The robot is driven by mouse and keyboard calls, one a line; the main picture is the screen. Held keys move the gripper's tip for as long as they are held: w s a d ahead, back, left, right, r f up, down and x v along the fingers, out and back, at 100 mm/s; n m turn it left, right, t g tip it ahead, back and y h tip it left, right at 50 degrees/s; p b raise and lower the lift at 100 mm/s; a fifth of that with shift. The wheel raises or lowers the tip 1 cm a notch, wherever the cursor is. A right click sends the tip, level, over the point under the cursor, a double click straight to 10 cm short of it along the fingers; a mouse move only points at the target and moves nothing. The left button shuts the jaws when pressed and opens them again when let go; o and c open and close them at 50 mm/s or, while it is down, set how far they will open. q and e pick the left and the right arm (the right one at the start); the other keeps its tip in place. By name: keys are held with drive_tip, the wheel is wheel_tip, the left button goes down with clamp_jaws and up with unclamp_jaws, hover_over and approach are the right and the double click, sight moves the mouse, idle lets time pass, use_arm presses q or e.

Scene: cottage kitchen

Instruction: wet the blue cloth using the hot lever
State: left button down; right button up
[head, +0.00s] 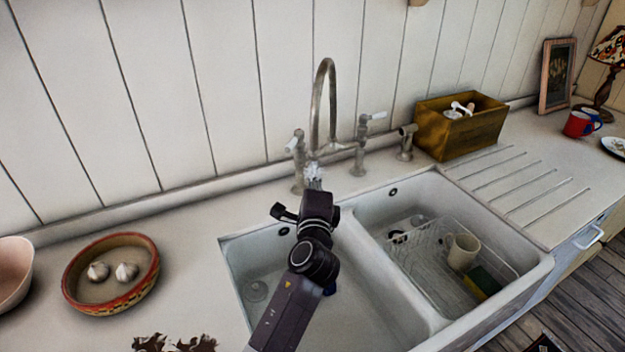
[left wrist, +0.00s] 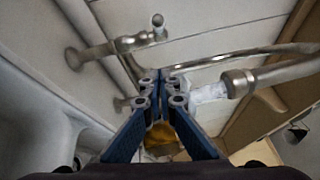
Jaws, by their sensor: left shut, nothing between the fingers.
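A tall curved metal tap (head: 330,100) stands behind the double sink. It has a left lever (head: 296,143) and a right lever (head: 374,116) with white handles; no hot marking is readable. A pale, clear patch like running water (head: 313,176) shows under the spout, and also at the spout's end in the left wrist view (left wrist: 208,92). My left arm reaches over the left basin, its wrist covering the gripper in the head view. In the left wrist view my left gripper (left wrist: 163,82) is shut and empty near the tap. A small dark blue patch (head: 330,288) beside my arm may be the cloth, mostly hidden.
The right basin holds a wire rack (head: 430,275) with a cream mug (head: 463,251) and a sponge (head: 482,282). A wooden box (head: 460,128) stands behind the drainboard. A bowl with garlic (head: 110,272) sits on the left counter. A red mug (head: 580,124) stands far right.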

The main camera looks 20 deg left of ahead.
sight(295, 141)
use_arm(q)
drive_tip(key=w+a+r+p, duration=0.1)
drive_tip(key=w+a, duration=0.3)
drive_tip(key=a, duration=0.1)
drive_tip(key=shift+a, duration=0.15)
drive_tip(key=shift+w, duration=0.15)
drive_tip(key=shift+a+p, duration=0.1)
drive_tip(key=shift+p, duration=0.2)
